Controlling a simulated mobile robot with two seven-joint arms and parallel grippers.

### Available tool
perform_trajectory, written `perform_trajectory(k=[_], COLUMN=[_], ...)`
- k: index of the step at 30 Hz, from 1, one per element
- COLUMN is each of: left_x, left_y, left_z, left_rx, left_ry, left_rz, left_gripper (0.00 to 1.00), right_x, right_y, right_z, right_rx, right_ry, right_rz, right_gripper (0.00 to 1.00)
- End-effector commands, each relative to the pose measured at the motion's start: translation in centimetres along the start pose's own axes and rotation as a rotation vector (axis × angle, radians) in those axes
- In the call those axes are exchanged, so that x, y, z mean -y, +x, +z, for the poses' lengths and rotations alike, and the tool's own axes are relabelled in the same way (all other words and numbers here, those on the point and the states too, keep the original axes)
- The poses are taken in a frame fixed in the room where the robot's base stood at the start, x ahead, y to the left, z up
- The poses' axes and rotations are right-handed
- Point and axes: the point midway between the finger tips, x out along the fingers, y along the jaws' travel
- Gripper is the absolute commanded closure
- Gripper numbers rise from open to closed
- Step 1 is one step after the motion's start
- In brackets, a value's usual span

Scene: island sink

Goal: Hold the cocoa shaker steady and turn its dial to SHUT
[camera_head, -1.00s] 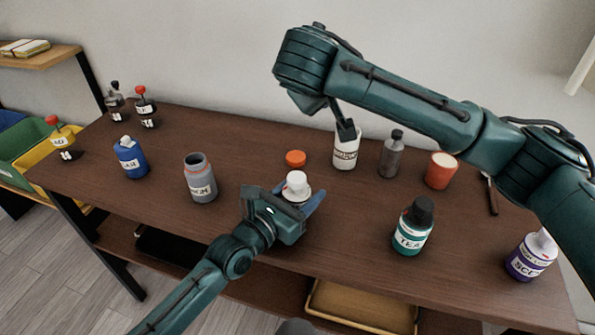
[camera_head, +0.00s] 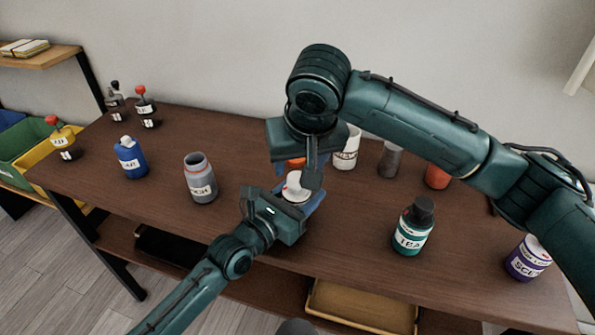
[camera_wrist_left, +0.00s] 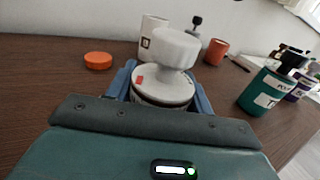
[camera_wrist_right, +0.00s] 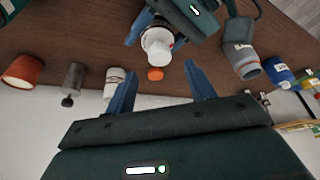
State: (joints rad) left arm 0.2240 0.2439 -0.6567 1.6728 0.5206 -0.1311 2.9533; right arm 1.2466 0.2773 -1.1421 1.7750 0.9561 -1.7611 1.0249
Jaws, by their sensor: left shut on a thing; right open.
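The shaker (camera_head: 293,188) stands on the brown table with a white disc and a raised white knob on top. In the left wrist view its knob (camera_wrist_left: 175,48) rises above the disc, which has a red mark at its left. Its label is hidden. My left gripper (camera_head: 297,198) is shut around the shaker's body, with blue fingers (camera_wrist_left: 203,103) on both sides. My right gripper (camera_head: 310,180) is open and empty above the shaker. In the right wrist view the white top (camera_wrist_right: 157,42) lies beyond its spread fingers, apart from them.
An orange lid (camera_wrist_left: 98,60) lies behind the shaker. A white can (camera_head: 347,152), grey bottle (camera_head: 390,160) and orange cup (camera_head: 437,176) stand behind. A grey jar (camera_head: 200,182) stands left, a teal bottle (camera_head: 411,235) right.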

Motion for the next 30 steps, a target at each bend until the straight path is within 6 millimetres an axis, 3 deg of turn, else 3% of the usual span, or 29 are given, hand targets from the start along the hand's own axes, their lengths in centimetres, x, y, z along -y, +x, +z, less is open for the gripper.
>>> perform_trajectory(k=[3, 9, 20, 30], left_x=[0.0, 0.0, 0.0, 0.0], left_y=[0.0, 0.0, 0.0, 0.0], left_z=[0.0, 0.0, 0.0, 0.0], left_rx=[0.000, 0.000, 0.000, 0.000], left_ry=[0.000, 0.000, 0.000, 0.000], left_rz=[0.000, 0.000, 0.000, 0.000], left_gripper=[0.74, 0.74, 0.74, 0.74], right_x=[-0.1, 0.0, 0.0, 0.0], right_y=[2.2, 4.5, 5.0, 4.9], right_z=[0.0, 0.0, 0.0, 0.0], right_rx=[0.001, 0.000, -0.002, -0.002], right_ry=[0.002, 0.000, -0.001, -0.001], right_rz=[0.002, 0.002, 0.001, 0.001], right_gripper=[0.46, 0.46, 0.46, 0.73])
